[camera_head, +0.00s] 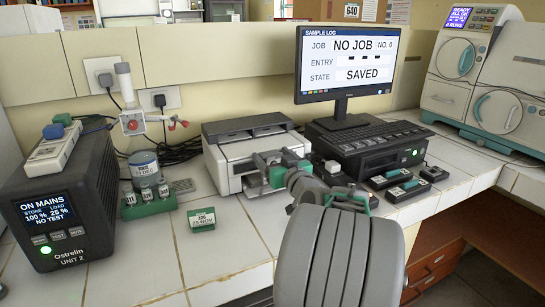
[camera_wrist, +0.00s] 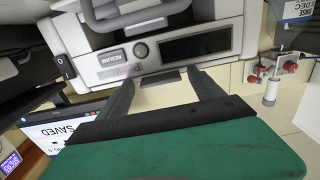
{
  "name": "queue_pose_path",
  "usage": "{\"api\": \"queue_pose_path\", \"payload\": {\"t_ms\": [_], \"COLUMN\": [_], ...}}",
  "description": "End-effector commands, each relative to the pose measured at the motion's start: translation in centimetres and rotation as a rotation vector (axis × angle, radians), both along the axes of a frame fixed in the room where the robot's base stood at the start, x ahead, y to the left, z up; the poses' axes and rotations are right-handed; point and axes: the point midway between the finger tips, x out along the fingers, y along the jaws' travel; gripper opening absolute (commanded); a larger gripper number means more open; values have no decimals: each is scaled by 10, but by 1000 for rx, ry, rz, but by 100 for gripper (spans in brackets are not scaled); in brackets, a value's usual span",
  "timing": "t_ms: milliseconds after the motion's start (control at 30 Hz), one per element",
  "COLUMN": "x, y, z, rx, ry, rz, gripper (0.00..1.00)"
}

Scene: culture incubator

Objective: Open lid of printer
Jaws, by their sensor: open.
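The printer (camera_head: 240,152) is a white and grey box with a dark top, on the tiled bench in the head view. Its dark lid (camera_head: 243,124) looks closed; part of the front is hidden behind my gripper. My gripper (camera_head: 283,162) is at the printer's right front side. Beyond the fingertips is the printer's front panel (camera_wrist: 185,47), with a round button and a dark display. A curved grey handle-like bar (camera_wrist: 125,22) lies above the panel. Contact cannot be told.
A monitor (camera_head: 345,62) stands on a black unit (camera_head: 375,147) right of the printer. Small black devices lie before it. The front-centre tiles are clear.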

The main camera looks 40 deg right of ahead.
Motion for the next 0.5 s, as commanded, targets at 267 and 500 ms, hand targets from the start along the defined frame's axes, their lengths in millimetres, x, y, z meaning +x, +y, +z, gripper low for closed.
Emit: {"api": "queue_pose_path", "payload": {"t_ms": [267, 500], "x": [0, 0], "y": [1, 1], "z": [0, 0], "rx": [0, 0], "ry": [0, 0], "rz": [2, 2], "gripper": [67, 47]}}
